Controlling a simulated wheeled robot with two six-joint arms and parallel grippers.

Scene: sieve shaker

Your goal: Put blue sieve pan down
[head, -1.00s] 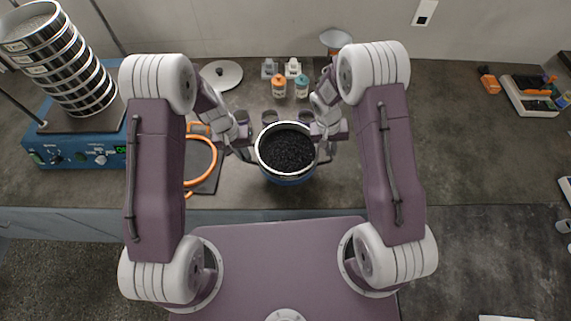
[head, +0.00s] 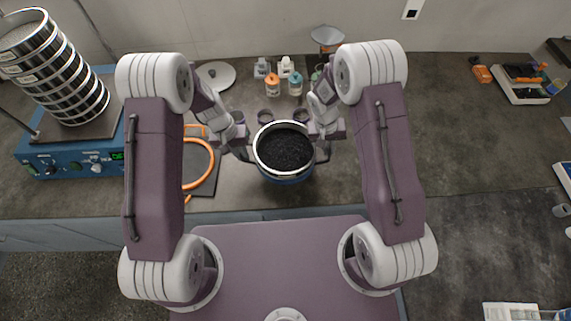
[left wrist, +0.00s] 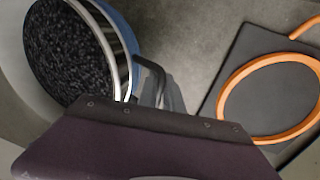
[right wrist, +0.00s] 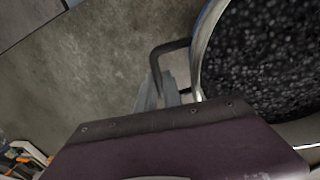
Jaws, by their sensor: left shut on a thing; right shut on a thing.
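The blue sieve pan (head: 286,177) has a bright metal rim and is filled with dark granules. It is held level between my two grippers in the head view, near the front edge of the bench. Whether its base touches the bench is hidden. My left gripper (head: 246,153) is shut on the pan's left handle. The pan and that handle (left wrist: 152,75) show in the left wrist view. My right gripper (head: 324,150) is shut on the right handle. The pan's rim (right wrist: 199,50) and the right handle (right wrist: 166,50) show in the right wrist view.
A sieve stack (head: 62,75) stands on the blue shaker (head: 75,158) at the left. An orange ring (head: 208,165) lies on a dark mat left of the pan. Small bottles (head: 295,84) stand behind it.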

